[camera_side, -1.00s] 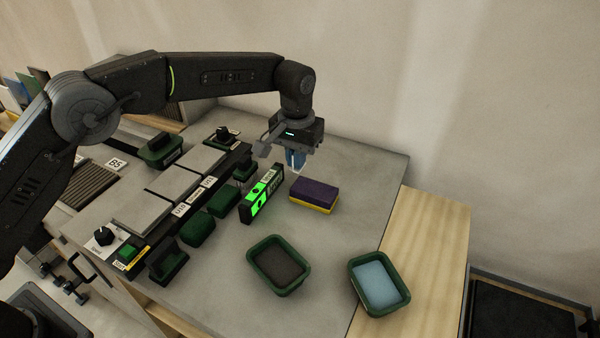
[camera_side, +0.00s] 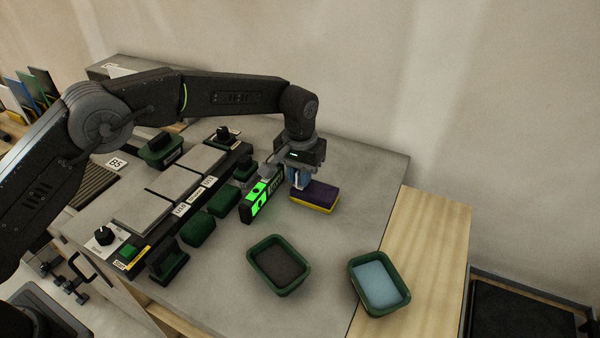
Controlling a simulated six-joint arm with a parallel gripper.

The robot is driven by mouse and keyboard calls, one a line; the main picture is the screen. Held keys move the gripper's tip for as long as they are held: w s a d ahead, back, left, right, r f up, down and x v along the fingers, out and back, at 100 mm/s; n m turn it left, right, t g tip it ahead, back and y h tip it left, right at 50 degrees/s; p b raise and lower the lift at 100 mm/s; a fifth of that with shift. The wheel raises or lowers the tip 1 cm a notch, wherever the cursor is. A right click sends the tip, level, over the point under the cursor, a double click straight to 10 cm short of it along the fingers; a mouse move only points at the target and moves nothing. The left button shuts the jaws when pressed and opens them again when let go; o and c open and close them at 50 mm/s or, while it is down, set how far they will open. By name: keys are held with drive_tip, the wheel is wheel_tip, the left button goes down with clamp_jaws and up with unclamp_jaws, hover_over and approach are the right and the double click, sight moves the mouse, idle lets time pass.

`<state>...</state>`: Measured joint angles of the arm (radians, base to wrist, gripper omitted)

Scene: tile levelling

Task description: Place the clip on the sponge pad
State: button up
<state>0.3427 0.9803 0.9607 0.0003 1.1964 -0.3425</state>
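The sponge pad (camera_side: 318,196), purple on top and yellow below, lies on the grey worktop right of the green-lit level. My gripper (camera_side: 299,183) points down at the pad's left end, its tips low over or at the purple top. Blue and whitish parts show at the fingertips. They are too small to tell finger from clip, so I cannot tell whether the clip is held. I cannot make out the clip anywhere else. Whether the tips touch the pad is unclear.
The green-lit level (camera_side: 258,202) stands close left of the gripper. Two green trays, one with dark contents (camera_side: 251,257) and one with pale blue contents (camera_side: 354,270), stand in front. Grey tiles (camera_side: 172,183) lie to the left. The worktop behind the pad is clear.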

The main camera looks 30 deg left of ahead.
drive_tip(key=shift+o, duration=0.9)
wheel_tip(320, 180, up, 12)
drive_tip(key=shift+r, duration=0.2)
